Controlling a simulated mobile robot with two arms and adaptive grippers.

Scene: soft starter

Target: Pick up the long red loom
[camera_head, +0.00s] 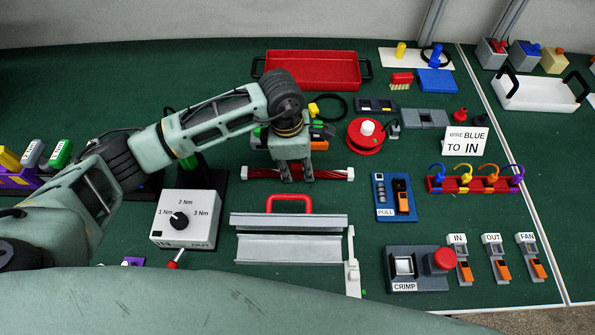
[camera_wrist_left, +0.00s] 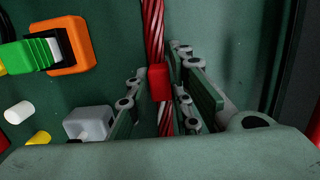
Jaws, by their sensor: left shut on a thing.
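The long red loom (camera_head: 323,173) is a twisted red cable bundle with white ends, lying left to right on the green table in the head view. The left gripper is shut on the loom. The fingers and arm hide part of the loom. My right gripper is not in view.
A silver tray with a red handle (camera_head: 290,204) lies just in front of the loom. An orange and green connector (camera_head: 320,132) and a red spool (camera_head: 365,140) stand behind it. A white torque box (camera_head: 188,218) is at left. A blue PULL block (camera_head: 395,195) is at right.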

